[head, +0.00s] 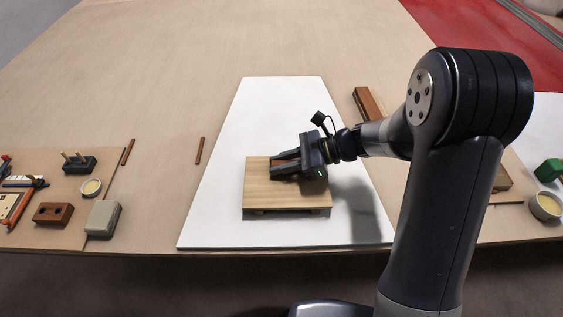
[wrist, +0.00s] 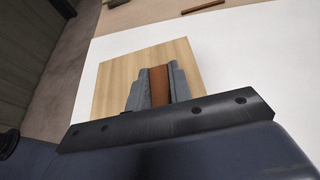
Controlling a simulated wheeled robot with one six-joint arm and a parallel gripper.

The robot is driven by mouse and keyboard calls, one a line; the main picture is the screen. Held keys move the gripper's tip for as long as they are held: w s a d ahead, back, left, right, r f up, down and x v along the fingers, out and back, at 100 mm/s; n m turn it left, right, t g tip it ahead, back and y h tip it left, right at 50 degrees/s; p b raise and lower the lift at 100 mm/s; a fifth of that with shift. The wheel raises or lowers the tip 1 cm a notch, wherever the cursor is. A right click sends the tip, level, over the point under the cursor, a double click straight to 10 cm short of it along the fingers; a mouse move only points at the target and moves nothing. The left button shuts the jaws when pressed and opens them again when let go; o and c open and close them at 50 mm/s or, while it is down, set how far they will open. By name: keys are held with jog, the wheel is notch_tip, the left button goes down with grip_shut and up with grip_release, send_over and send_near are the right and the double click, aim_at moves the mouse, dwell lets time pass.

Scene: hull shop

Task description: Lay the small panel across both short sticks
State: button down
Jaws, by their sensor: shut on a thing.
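The small panel (head: 287,198) is a square of pale wood above the white sheet, also seen in the wrist view (wrist: 120,72). A brown bar (wrist: 159,85) stands at its middle. My gripper (head: 285,168) is shut on this bar; its grey fingers in the wrist view (wrist: 158,88) press on both sides of it. Dark ends, seemingly of two short sticks, show under the panel's front edge, left (head: 258,212) and right (head: 316,210). The rest of them is hidden. The panel looks level; I cannot tell whether it touches them.
A white sheet (head: 225,225) lies around the panel, mostly clear. Thin brown sticks lie to its left, one close by (head: 199,151). A brown beam (head: 367,103) lies at right behind my arm. A grey block (head: 103,218), a drilled brown block (head: 53,214) and small tools sit at far left.

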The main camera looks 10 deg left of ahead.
jog(key=shift+f, duration=0.2)
jog(key=c, duration=1.3)
grip_release()
jog(key=shift+r, duration=0.4)
jog(key=p+v, duration=0.1)
jog(key=v, duration=1.1)
jog(key=shift+f, duration=0.2)
